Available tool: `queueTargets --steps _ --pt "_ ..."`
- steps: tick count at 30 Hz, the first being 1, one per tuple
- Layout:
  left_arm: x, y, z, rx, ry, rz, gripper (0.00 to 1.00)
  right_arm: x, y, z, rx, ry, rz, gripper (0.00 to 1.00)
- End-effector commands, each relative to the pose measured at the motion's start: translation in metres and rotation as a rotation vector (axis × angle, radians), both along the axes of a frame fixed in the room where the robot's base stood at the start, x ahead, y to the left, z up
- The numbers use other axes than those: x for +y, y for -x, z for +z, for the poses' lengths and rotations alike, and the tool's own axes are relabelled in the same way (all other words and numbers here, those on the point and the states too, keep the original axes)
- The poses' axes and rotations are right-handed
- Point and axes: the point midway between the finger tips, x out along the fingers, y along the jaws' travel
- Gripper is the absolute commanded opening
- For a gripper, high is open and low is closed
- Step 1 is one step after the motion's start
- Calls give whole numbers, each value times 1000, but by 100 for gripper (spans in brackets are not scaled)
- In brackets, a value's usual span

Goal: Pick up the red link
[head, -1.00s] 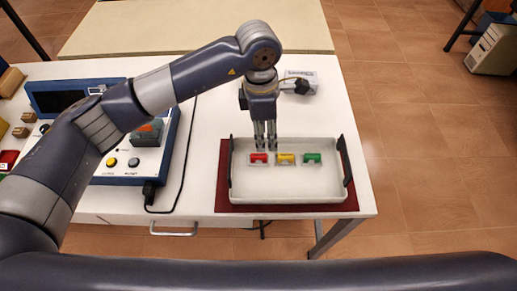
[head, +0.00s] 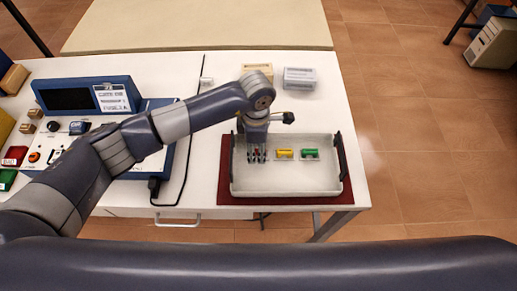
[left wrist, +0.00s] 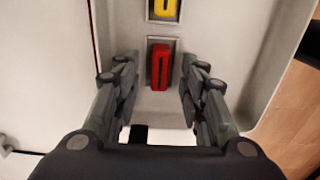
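The red link (left wrist: 160,66) sits upright in a shallow recess of the white tray (head: 290,182), shown clearly in the left wrist view. In the head view, my left gripper (head: 257,157) is over it and the fingers mostly hide it. In the left wrist view, the gripper (left wrist: 160,88) is open, with one finger on each side of the link and gaps between. The link is not held. My right gripper is not in view.
A yellow link (head: 284,154) and a green link (head: 310,154) sit to the right in the tray. The tray has dark handles and lies on a dark red mat (head: 223,190). A blue control console (head: 133,97) stands left; boxes (head: 300,77) lie behind.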

Motion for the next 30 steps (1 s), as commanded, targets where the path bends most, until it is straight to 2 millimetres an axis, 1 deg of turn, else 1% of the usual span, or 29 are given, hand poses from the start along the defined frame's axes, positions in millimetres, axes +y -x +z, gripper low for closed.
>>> queueTargets --steps 6,7,8,9,11,12,23,26,30 --pt "0 0 -1 -1 1 -1 38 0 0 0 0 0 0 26" --pt "0 0 -1 -1 1 -1 34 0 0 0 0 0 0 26" --pt "0 0 -1 -1 1 -1 27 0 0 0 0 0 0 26" --pt "0 0 -1 -1 1 -1 18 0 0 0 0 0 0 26" --pt "0 0 -1 -1 1 -1 4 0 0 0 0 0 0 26" --pt "0 0 -1 -1 1 -1 0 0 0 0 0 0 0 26" --pt "0 0 0 -2 1 -1 0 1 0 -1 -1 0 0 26" --pt "0 -1 4 -3 1 -1 0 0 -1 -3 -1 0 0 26" --pt "-1 -1 16 -5 2 -3 0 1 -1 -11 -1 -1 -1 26"
